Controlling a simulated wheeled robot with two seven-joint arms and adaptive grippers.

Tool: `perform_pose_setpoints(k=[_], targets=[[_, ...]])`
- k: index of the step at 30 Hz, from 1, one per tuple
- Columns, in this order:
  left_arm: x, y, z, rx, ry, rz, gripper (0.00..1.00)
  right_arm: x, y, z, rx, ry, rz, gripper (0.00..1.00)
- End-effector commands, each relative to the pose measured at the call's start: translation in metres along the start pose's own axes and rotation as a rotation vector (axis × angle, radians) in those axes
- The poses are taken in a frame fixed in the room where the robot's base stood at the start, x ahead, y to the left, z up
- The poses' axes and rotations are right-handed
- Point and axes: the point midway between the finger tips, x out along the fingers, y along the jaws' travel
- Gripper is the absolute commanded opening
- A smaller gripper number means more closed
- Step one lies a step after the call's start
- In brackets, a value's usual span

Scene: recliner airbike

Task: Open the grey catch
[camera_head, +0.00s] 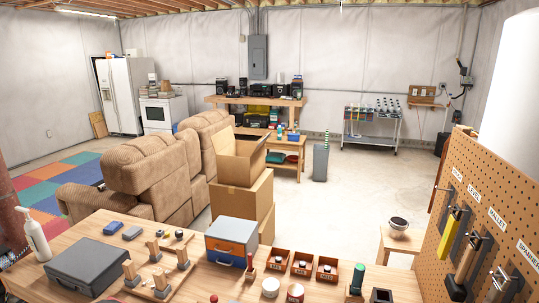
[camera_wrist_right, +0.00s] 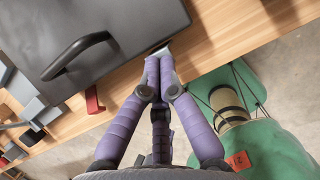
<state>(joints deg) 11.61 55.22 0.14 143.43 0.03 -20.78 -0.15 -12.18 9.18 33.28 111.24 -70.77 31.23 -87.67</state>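The dark grey case (camera_head: 92,265) lies closed on the wooden bench, at the lower left of the head view. In the right wrist view the case (camera_wrist_right: 125,25) fills the upper left, with its dark handle (camera_wrist_right: 75,55) along the front. A red catch (camera_wrist_right: 93,99) hangs at its front edge. A small light grey piece, apparently the grey catch (camera_wrist_right: 161,48), shows at the case's edge just beyond my right fingertips. My right gripper (camera_wrist_right: 159,62) has its purple fingers together at this edge; the tips partly hide the grey piece, and contact is unclear. My left gripper is in neither view.
The bench (camera_head: 190,279) also holds a white pump bottle (camera_head: 35,236), wooden pegs, a blue-and-orange box (camera_head: 231,241) and small trays. In the right wrist view, grey blocks (camera_wrist_right: 38,112) lie left, and a green rounded object (camera_wrist_right: 235,120) stands beyond the bench edge.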

Motion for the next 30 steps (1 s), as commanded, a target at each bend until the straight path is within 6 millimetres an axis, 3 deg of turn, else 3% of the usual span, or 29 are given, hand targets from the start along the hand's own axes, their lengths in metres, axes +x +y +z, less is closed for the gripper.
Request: perform_pose_setpoints(k=[7, 30], targets=[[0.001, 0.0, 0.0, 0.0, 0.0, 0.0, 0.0, 0.0, 0.0, -0.005, -0.002, 0.003, 0.0, 0.0], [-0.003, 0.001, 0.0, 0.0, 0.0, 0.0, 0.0, -0.032, 0.0, -0.047, -0.002, 0.001, 0.0, 0.0]])
